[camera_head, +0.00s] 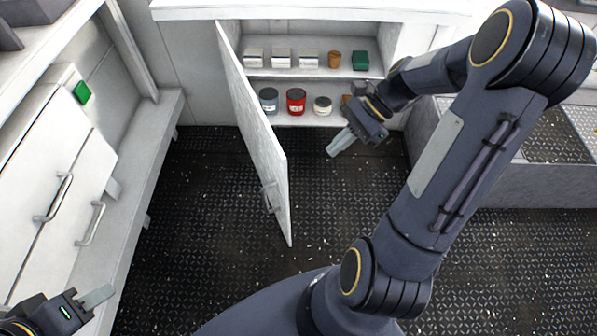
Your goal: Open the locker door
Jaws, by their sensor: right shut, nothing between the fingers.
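The white locker (388,38) stands against the back wall. Its door (252,120) is hinged on the left and stands wide open, swung out toward me. The door's handle (269,196) is near its free edge. My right gripper (334,149) is shut and empty in front of the locker opening, to the right of the door and apart from it. My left gripper (108,291) is at the lower left, far from the door; whether its fingers are open or shut does not show clearly.
Locker shelves hold white boxes (281,58), a brown cup (334,58), a green box (360,60) and a red can (296,100). White cabinets with handles (56,198) line the left. A grey bench (490,175) stands at right. The dark deck (200,250) is clear.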

